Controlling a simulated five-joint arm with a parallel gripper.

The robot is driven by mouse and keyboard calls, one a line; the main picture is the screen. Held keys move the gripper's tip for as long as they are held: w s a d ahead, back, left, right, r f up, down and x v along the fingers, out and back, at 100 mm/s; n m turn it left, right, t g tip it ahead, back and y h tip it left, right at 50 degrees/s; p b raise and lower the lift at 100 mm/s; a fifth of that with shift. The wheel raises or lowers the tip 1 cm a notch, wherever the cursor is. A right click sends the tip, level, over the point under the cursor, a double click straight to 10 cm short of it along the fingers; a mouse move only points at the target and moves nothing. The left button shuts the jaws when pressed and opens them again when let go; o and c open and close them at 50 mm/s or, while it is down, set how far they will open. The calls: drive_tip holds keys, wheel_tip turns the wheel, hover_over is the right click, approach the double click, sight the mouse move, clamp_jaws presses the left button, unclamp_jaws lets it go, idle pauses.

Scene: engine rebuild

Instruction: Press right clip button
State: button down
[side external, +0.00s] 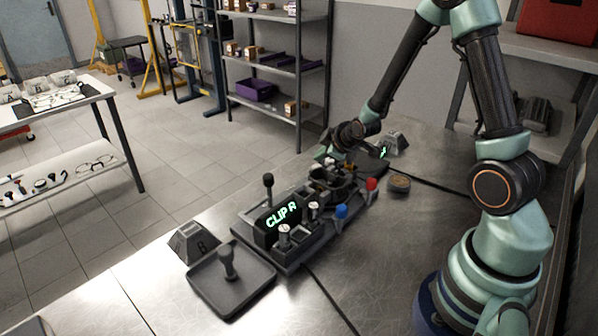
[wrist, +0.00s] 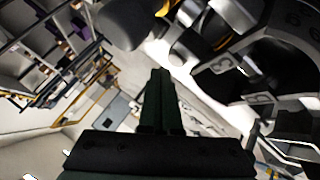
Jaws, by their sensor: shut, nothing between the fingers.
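A dark fixture (side external: 290,255) lies on the metal bench, with a small screen (side external: 281,216) reading "CLIP R" in green. A blue button (side external: 341,211) and a red button (side external: 372,184) stand along its near side; I cannot tell which one is the right clip button. My gripper (side external: 332,163) is over the far part of the fixture, above a round dark part (side external: 335,182). In the wrist view my fingers (wrist: 161,72) are together and hold nothing. Whether they touch anything is hidden in the side view.
A black-knobbed lever (side external: 268,181) rises at the fixture's left. A grey block (side external: 396,143) and a round brown piece (side external: 399,184) lie beyond.

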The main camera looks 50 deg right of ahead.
drive_tip(key=shift+r, duration=2.4)
drive_tip(key=s+a+r+m+g+y, duration=0.2)
drive_tip(key=s+a+r+m, duration=0.3)
drive_tip(key=s+a+r, duration=0.8)
drive_tip(key=s+a+g, duration=0.1)
drive_tip(key=s+a, duration=0.1)
drive_tip(key=s, duration=0.1)
drive_tip(key=shift+s+r+y, duration=0.2)
drive_tip(key=shift+s+y, duration=0.05)
drive_tip(key=shift+y, duration=0.15)
